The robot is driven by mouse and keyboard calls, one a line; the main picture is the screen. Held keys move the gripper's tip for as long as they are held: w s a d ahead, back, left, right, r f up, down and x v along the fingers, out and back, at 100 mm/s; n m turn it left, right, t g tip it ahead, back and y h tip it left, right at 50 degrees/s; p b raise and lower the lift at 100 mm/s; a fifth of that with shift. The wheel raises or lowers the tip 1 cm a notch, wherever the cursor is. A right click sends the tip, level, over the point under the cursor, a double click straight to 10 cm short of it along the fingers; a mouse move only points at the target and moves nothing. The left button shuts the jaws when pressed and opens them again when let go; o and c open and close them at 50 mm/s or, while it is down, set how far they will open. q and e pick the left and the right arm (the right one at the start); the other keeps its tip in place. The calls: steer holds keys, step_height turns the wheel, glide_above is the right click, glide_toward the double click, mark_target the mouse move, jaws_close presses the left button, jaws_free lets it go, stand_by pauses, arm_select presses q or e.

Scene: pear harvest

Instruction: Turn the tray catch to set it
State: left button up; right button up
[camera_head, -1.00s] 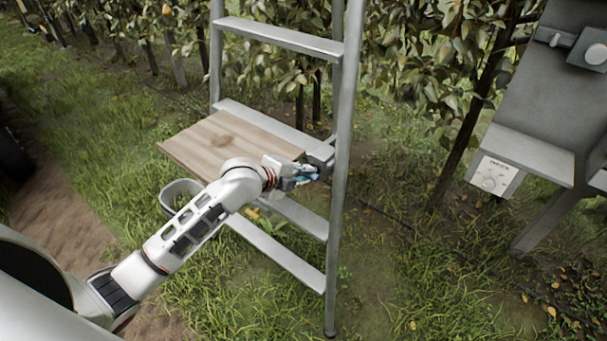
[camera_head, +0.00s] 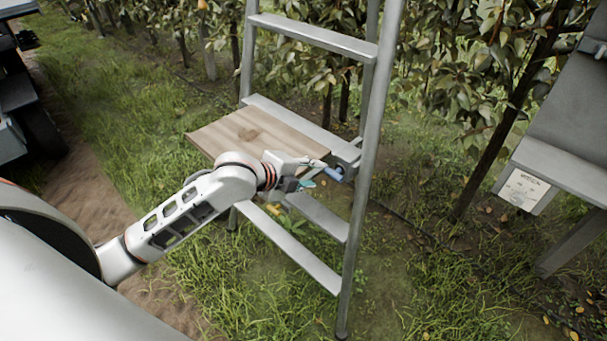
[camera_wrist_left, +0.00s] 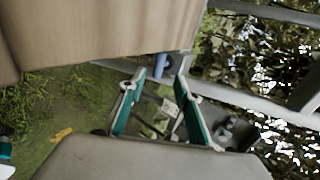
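The tray catch (camera_head: 337,174) is a small blue handle under the grey bracket at the right front corner of the wooden tray (camera_head: 245,131), beside the ladder rail. In the left wrist view, the blue catch (camera_wrist_left: 160,66) shows between and just beyond the fingertips. My left gripper (camera_head: 317,173) reaches under the tray from the left, its tips close to the catch. The left wrist view shows its two teal fingers (camera_wrist_left: 160,78) spread apart with nothing visibly held. I cannot tell whether a tip touches the catch. My right gripper is out of view.
The metal ladder (camera_head: 372,125) stands around the tray, its right rail just past the catch. A lower step (camera_head: 290,248) lies below my arm. A grey stand with a labelled panel (camera_head: 523,190) is at the right. Leafy trees stand behind; grass lies in front.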

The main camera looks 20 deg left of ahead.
arm_select(q)
steer(key=shift+v, duration=1.8)
steer(key=shift+f, duration=0.1)
